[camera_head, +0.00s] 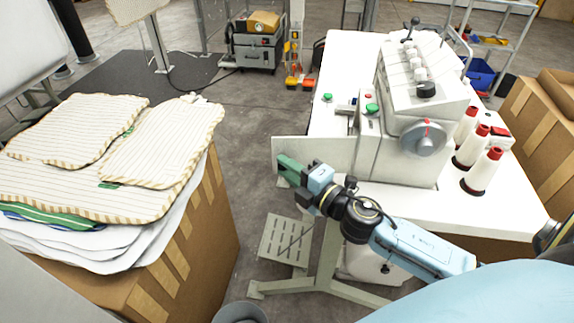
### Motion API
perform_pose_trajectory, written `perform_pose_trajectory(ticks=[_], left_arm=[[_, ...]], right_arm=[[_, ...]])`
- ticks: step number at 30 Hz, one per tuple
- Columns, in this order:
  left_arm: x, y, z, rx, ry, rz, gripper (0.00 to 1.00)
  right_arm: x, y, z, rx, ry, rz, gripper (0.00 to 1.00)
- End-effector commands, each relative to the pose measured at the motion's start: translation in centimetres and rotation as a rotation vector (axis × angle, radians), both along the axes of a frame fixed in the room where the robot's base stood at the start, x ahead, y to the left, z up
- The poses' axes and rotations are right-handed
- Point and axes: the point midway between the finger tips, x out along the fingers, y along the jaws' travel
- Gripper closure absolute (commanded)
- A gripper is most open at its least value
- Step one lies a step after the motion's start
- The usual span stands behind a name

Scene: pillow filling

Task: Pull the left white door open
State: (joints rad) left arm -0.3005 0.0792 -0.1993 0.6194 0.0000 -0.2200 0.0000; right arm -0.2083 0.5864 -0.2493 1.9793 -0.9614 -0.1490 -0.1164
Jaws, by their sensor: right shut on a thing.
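The left white door (322,147) is a flat, pale panel at the left side of the white sewing machine (392,152), at the left edge of the white table. It stands out to the left of the machine body. My right gripper (284,163) has green fingers and reaches in from the lower right. It is shut at the door's left end, on its near side. The fingers hide part of the door's lower left corner, so the exact grip is hard to see. My left gripper is not in view.
Red-topped thread cones (483,170) stand on the white table (345,70) right of the machine. A cardboard box (205,235) with striped pillow covers (165,140) stands at left. A pedal (285,240) lies on the floor below. Bare floor lies between box and machine.

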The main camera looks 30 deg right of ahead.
Motion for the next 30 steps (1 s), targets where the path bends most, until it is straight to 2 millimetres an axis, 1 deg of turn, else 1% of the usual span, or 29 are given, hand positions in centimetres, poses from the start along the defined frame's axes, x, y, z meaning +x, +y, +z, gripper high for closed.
perform_pose_trajectory(ticks=[12, 13, 15, 18, 26, 30], left_arm=[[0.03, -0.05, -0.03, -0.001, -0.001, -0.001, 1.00], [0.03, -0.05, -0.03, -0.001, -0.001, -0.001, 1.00], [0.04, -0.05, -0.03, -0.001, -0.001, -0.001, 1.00], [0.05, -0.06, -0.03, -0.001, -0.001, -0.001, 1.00], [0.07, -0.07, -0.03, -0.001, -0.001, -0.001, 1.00], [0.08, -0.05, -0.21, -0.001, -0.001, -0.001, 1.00]], right_arm=[[-0.07, -0.04, 0.07, -0.001, -0.001, 0.006, 1.00], [-0.07, -0.04, 0.07, -0.001, -0.001, 0.006, 0.76], [-0.07, -0.04, 0.07, -0.001, -0.001, 0.006, 0.67], [-0.07, -0.03, 0.05, -0.001, -0.001, 0.006, 0.56], [-0.13, -0.02, 0.01, -0.001, 0.000, 0.006, 0.56], [-0.87, -0.21, -0.11, 0.001, 0.001, 0.006, 0.56]])
